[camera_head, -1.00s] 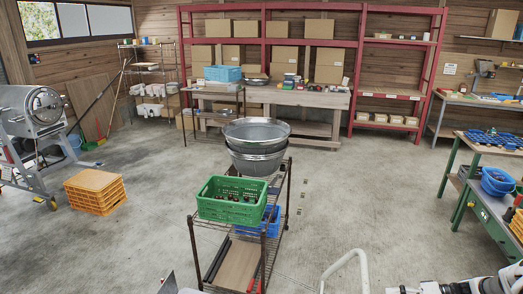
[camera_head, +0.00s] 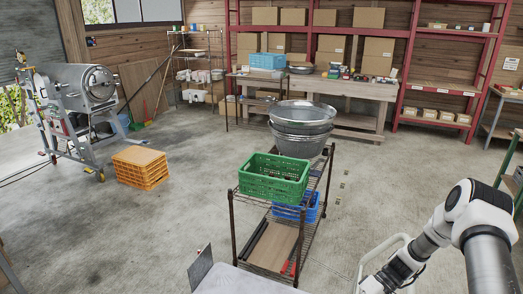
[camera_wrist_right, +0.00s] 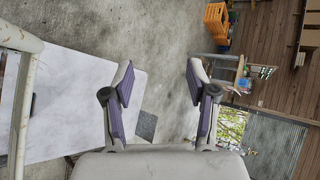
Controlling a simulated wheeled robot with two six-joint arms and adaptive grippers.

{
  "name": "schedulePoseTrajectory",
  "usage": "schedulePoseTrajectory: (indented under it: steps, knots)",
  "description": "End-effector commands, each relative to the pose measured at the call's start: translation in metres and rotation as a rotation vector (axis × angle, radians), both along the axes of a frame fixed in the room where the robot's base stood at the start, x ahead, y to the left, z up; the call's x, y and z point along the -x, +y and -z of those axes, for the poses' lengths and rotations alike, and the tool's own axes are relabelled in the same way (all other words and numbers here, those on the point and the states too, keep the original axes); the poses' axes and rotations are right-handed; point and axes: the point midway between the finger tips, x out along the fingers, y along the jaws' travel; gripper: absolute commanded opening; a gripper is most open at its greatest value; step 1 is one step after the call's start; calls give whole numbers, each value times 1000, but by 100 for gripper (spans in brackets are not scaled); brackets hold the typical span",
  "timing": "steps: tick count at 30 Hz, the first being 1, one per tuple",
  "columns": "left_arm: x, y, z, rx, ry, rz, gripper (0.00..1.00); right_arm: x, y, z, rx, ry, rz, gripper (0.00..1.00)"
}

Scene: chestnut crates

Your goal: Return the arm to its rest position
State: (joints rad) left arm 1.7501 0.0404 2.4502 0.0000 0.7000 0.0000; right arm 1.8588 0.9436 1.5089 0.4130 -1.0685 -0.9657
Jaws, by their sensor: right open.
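My right arm (camera_head: 432,240) is white and black. It comes in at the lower right of the head view, bends at a raised elbow and reaches down to the bottom edge. My right gripper (camera_wrist_right: 162,88) shows in the right wrist view, with its two purple-padded fingers spread wide apart and nothing between them. Grey floor lies behind the fingers. In the head view its fingertips cannot be made out. My left gripper is in neither view now.
A wire cart (camera_head: 317,205) stands ahead with a green crate (camera_head: 274,179), a blue crate below and metal bowls (camera_head: 302,115). Orange crates (camera_head: 140,167) and a metal drum machine (camera_head: 80,85) stand left. The floor between the cart and orange crates is clear.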

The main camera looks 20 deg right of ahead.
Motion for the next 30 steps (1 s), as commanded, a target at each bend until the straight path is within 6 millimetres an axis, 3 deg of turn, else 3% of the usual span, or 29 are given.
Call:
schedulePoseTrajectory:
  steps: [1,3,6,9,13,17,24,30]
  knots:
    - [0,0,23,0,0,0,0,9,39,34,54,67,-110,58]
    - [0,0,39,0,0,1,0,35,87,69,168,158,-254,58]
    - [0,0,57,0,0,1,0,85,134,109,366,245,-433,58]
    - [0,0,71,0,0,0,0,136,157,136,577,258,-566,58]
    - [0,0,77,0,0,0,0,176,165,143,793,173,-618,58]
    - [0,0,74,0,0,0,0,181,167,133,905,48,-494,58]
    - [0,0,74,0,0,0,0,135,169,133,969,-114,-174,58]
    - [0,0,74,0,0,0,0,135,169,133,970,-103,-162,58]
